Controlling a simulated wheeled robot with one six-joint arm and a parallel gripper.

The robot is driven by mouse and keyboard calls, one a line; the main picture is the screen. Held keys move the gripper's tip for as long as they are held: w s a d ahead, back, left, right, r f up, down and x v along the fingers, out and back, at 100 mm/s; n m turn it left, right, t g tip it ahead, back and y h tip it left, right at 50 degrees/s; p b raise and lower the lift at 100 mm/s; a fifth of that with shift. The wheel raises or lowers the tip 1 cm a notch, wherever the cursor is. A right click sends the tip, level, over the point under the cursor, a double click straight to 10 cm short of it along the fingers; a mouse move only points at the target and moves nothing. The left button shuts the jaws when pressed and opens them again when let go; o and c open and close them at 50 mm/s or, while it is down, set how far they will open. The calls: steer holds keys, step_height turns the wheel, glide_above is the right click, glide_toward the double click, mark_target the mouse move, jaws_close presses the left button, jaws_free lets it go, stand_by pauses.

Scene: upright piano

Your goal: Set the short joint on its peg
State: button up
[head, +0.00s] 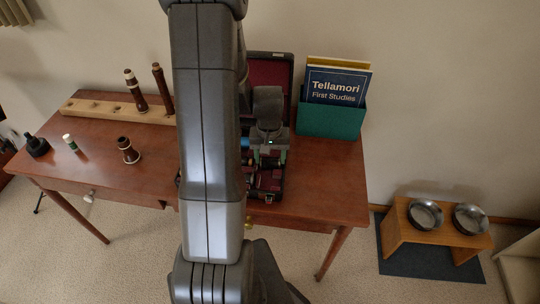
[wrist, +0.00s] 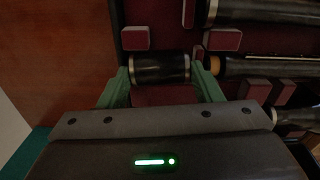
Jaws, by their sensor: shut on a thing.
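The short joint (wrist: 160,69), a black cylinder with a silver ring at each end, lies between the green fingers of my gripper (wrist: 163,78) in the wrist view. The fingers are shut on its two ends, over the open case. In the head view my gripper (head: 269,156) points down into the case (head: 282,190), and the joint cannot be made out there. A pale wooden peg rack (head: 92,108) lies at the back left of the table. Two dark joints (head: 136,90) (head: 162,88) stand upright at its right part; holes show along its left part.
Longer dark joints (wrist: 270,68) lie in the red-lined case beside the held one. A dark bell-shaped piece (head: 128,150), a small white-and-green tube (head: 70,143) and a black bottle (head: 37,146) stand on the table. Books in a green holder (head: 330,121) stand right of the case.

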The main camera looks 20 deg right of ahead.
mark_target(271, 159)
steer(key=shift+f, duration=0.25)
steer(key=o, duration=1)
steer(key=shift+c, duration=0.2)
steer(key=shift+r, duration=0.15)
steer(key=shift+r, duration=0.4)
step_height(271, 159, up, 13)
steer(key=shift+s+d+f, duration=0.1)
